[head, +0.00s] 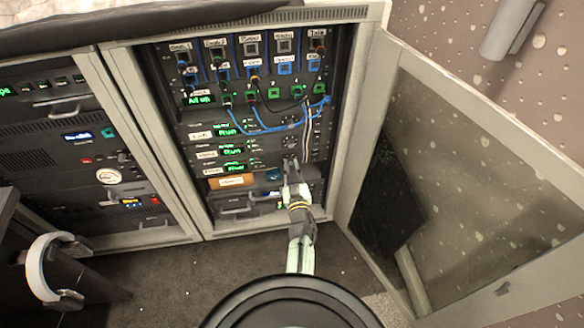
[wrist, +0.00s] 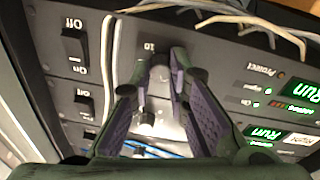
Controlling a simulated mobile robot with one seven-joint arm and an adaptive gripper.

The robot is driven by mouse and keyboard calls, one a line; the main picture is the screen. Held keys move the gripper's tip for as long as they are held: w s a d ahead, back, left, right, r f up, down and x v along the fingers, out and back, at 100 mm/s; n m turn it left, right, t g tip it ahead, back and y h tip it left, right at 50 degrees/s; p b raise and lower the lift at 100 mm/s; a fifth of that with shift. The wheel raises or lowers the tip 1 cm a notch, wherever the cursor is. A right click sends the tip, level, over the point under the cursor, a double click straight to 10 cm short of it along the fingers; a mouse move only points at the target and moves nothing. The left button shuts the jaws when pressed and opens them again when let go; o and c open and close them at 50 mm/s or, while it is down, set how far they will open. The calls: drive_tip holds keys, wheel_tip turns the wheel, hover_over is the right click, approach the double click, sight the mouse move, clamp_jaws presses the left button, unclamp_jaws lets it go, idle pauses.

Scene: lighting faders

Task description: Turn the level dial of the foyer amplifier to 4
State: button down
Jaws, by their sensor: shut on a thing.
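The foyer amplifier (head: 212,171) is the lowest of the three amplifiers with green displays in the open rack; its lit display (head: 236,168) sits left of my gripper. My gripper (head: 291,163) reaches up to the right part of this unit. In the wrist view my gripper (wrist: 164,66) has its purple-padded fingers drawn together at the tips, shut on the small dark level dial, which the tips mostly hide. A small mark shows on the panel just beyond the tips. The dial's pointer and setting cannot be read.
In the wrist view, rocker switches (wrist: 75,42) stand left of a pale vertical cable (wrist: 108,70). Pale cables (wrist: 215,12) run close beyond the tips. Blue patch cables (head: 262,128) hang above the amplifiers. The open glass door (head: 470,170) flanks the right side.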

drive_tip(key=shift+s+a+f, duration=0.1)
drive_tip(key=c, duration=1.5)
unclamp_jaws()
drive_tip(key=s, duration=0.5)
drive_tip(key=s+d, duration=0.1)
drive_tip(key=s, duration=0.1)
drive_tip(key=shift+s+f, duration=0.15)
drive_tip(key=shift+f, duration=0.1)
